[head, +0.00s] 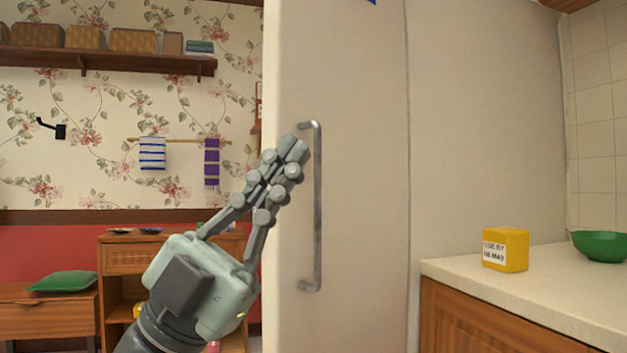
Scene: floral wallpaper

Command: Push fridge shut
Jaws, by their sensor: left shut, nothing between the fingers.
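The fridge door (362,200) is a tall off-white panel in the middle of the head view, with a vertical grey metal handle (318,220) near its left edge. The door's front looks nearly in line with the pale panel to its right; I cannot tell whether a gap is left. My left gripper (297,150) is shut and empty. Its fingertips are in front of the door, just left of the handle's upper part; I cannot tell whether they touch the door. My right gripper is not in view.
A counter (520,290) at the right bears a yellow box (505,249) and a green bowl (600,246). At the left are a wooden cabinet (125,262), a bench with a green cushion (64,282), and a wall shelf (110,62) with baskets.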

